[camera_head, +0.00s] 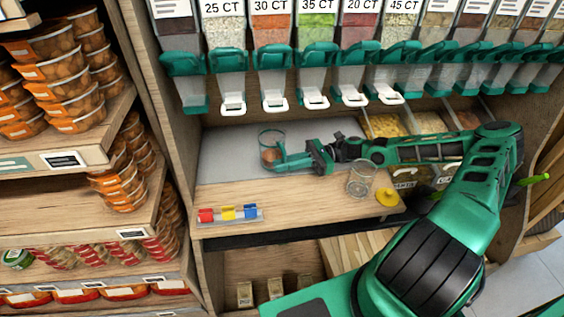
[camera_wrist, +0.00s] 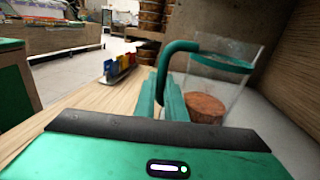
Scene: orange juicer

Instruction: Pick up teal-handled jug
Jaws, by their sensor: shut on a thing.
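The teal-handled jug (camera_head: 270,140) is a clear vessel with a teal rim and handle and something brown inside. It is upright at the back left of the counter in the head view. In the wrist view the jug (camera_wrist: 222,80) is right of centre, its handle reaching left and down to my fingers. My gripper (camera_head: 288,160) comes in from the right, level and low over the counter. In the wrist view my gripper (camera_wrist: 166,98) is shut on the handle. I cannot tell whether the jug's base touches the counter.
A clear empty jar (camera_head: 361,180) and a yellow lid (camera_head: 388,197) are on the counter below my arm. A rack with red, yellow and blue clips (camera_head: 229,214) is at the front left. Teal dispensers (camera_head: 274,78) hang above. Packed shelves (camera_head: 70,168) stand left.

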